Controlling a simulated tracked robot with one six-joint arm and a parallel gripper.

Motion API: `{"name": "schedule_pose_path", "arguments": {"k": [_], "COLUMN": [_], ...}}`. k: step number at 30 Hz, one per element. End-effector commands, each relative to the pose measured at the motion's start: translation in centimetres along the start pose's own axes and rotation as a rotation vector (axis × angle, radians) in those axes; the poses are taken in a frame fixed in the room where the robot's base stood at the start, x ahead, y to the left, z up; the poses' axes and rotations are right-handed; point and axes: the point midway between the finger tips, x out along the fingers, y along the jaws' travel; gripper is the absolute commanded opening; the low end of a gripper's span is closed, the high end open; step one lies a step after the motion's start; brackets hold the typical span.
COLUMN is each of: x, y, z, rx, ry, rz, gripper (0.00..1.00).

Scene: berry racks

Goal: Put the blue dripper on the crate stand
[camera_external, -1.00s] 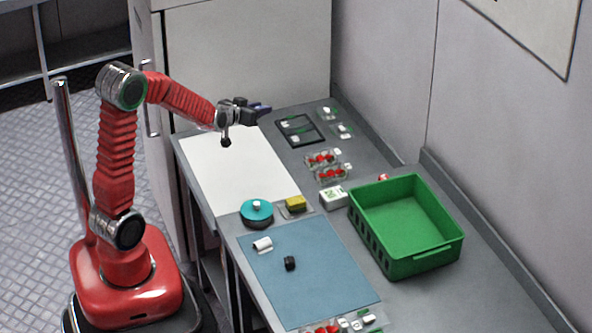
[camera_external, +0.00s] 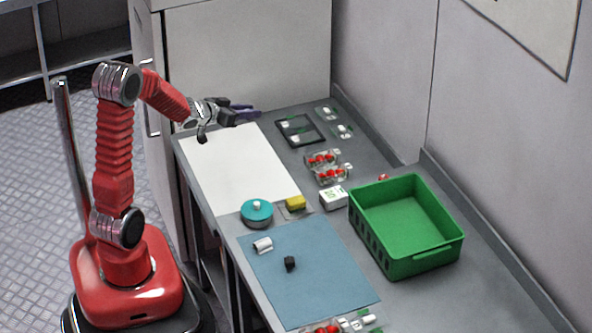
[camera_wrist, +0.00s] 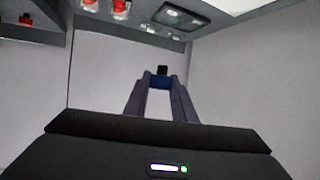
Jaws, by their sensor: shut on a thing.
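My gripper (camera_external: 240,112) is above the back edge of the bench, over the far end of the white sheet. It is shut on a small dark blue piece, the blue dripper (camera_wrist: 160,82), which shows between the fingertips in the wrist view. In the external view the dripper and fingers blend into one dark bluish shape. A black square frame (camera_external: 281,127) lies flat to the right of my gripper, with small pale items in it; I cannot tell for sure that it is the crate stand. A green crate (camera_external: 420,264) stands further right.
Red berry punnets (camera_external: 325,158) and a white box (camera_external: 333,198) sit mid-bench. A teal-topped round pot (camera_external: 257,210) and yellow block (camera_external: 295,203) stand by the blue mat (camera_external: 320,280). The white sheet (camera_external: 235,170) is clear. A wall bounds the right side.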

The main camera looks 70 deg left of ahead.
Motion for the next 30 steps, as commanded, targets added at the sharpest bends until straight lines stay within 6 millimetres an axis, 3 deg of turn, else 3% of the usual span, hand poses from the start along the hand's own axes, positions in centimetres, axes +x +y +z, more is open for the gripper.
{"name": "schedule_pose_path", "arguments": {"k": [8,14,20,24,30], "x": [-1.2,-2.8,-5.5,-7.9,-11.7], "y": [0.7,2.9,7.1,11.1,15.2], "z": [2.4,5.3,9.2,12.1,15.5], "rx": [0.059,0.125,0.212,0.282,0.362], "ry": [-0.001,-0.002,-0.002,-0.001,0.0], "rz": [0.148,0.311,0.527,0.694,0.883], "gripper": [0.03,0.03,0.03,0.03,0.03]}}
